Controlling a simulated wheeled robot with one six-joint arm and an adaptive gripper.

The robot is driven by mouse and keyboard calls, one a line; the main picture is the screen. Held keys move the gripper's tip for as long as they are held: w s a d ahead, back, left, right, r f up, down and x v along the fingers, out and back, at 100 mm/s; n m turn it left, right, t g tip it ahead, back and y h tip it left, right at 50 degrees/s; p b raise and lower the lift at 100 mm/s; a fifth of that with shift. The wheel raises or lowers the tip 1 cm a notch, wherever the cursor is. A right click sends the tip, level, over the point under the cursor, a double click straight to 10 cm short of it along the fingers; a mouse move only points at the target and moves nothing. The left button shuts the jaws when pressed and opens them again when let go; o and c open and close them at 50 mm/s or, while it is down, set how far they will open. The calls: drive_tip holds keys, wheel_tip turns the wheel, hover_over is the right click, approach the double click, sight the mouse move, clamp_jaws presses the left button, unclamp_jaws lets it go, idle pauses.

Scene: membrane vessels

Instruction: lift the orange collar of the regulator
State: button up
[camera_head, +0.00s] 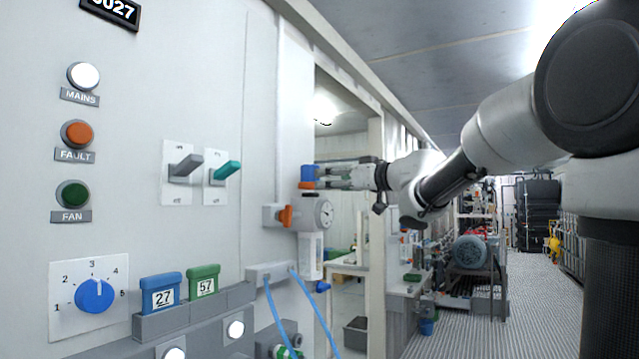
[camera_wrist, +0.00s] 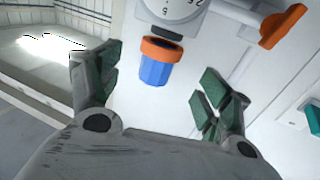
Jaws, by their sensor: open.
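The regulator has a white body with a round gauge (camera_head: 323,213) and is fixed at the edge of the grey wall panel. A blue knob (camera_head: 308,173) tops it, with the orange collar (camera_head: 308,185) just below the knob. In the wrist view the orange collar (camera_wrist: 163,48) lies between the blue knob (camera_wrist: 156,73) and a short dark stem at the body. My gripper (camera_head: 322,176) comes in level from the right, with its fingertips close to the knob. In the wrist view my gripper (camera_wrist: 158,74) is open, one finger either side of the knob, with gaps showing.
An orange valve handle (camera_head: 286,216) juts out left of the gauge; it also shows in the wrist view (camera_wrist: 284,26). Grey and teal levers (camera_head: 228,170) stand out from the panel. Blue hoses (camera_head: 285,305) hang below. A doorway post (camera_head: 376,240) stands behind.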

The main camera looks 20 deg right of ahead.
drive_tip(key=shift+v, duration=1.45)
drive_tip(key=w+d+f+m+h, duration=0.1)
drive_tip(key=d+f+m+h, duration=0.1)
drive_tip(key=d+f+h, duration=0.4)
drive_tip(key=d+f+m+h, duration=0.1)
drive_tip(key=d+f+h, duration=0.15)
drive_tip(key=d, duration=0.45)
drive_tip(key=s+d+f+m+g+h, duration=0.3)
drive_tip(key=s+d+f+g+h, duration=0.15)
drive_tip(key=s+d+f, duration=0.35)
drive_tip(key=s+a+f+g+y, duration=0.1)
drive_tip(key=s+a+f+g, duration=0.1)
drive_tip(key=s+f, duration=0.3)
drive_tip(key=s+a+f+g+y, duration=0.1)
drive_tip(key=s+a+f, duration=0.4)
drive_tip(key=s, duration=0.6)
drive_tip(key=s+a+f+g+y, duration=0.2)
drive_tip(key=s+a+f+g, duration=0.2)
drive_tip(key=s+f, duration=0.2)
drive_tip(key=s, duration=0.2)
drive_tip(key=shift+s+a, duration=0.15)
drive_tip(key=shift+s, duration=0.15)
